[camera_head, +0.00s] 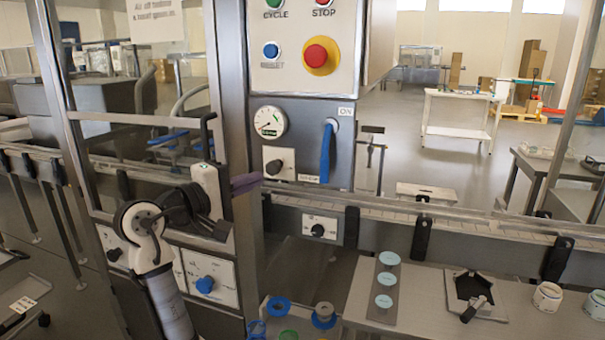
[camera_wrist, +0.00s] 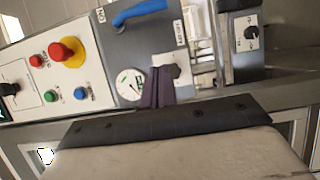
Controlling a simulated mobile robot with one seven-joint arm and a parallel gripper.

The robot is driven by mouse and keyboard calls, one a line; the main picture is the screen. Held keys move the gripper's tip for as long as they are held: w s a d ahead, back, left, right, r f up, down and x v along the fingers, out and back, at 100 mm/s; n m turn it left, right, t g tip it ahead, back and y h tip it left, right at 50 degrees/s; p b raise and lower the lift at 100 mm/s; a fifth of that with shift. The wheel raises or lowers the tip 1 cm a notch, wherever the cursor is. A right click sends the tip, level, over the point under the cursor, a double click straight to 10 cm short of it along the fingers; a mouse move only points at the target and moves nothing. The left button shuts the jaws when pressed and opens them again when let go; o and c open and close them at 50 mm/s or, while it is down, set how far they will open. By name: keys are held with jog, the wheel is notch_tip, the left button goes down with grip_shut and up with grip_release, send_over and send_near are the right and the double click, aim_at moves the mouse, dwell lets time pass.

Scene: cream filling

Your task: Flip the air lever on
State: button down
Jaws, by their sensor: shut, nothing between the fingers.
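The air lever (camera_head: 327,152) is a blue handle on the grey panel. It hangs straight down from its pivot, away from the ON label (camera_head: 345,111) above and toward a small label (camera_head: 308,178) below. The lever also shows at the top of the wrist view (camera_wrist: 138,12). My gripper (camera_head: 247,183) is left of the lever and a little lower, in front of the machine post, clear of the lever. Its dark purple fingers are together and empty; they also show in the wrist view (camera_wrist: 157,88), covering part of the panel below the gauge.
A pressure gauge (camera_head: 268,122) and black knob (camera_head: 274,167) sit left of the lever. Above is a button panel with a red emergency stop (camera_head: 320,56). A conveyor (camera_head: 400,215) runs below. The space before the lever looks free.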

aim_at(327, 155)
jog(key=shift+d, duration=0.15)
jog(key=shift+w, duration=0.1)
jog(key=shift+w+d+f+p, duration=0.1)
jog(key=shift+w+d+p, duration=0.65)
jog(key=shift+d, duration=0.95)
jog(key=shift+w+d+r+p, duration=0.1)
jog(key=shift+w+d+p, duration=0.35)
jog(key=shift+w+d, duration=0.95)
jog(key=shift+w+d+f+p, duration=0.1)
jog(key=shift+w+d+p, duration=0.45)
jog(key=shift+d, duration=1.5)
jog(key=shift+s, duration=0.15)
jog(key=shift+d+n+p, duration=0.25)
jog(key=shift+n+p, duration=0.05)
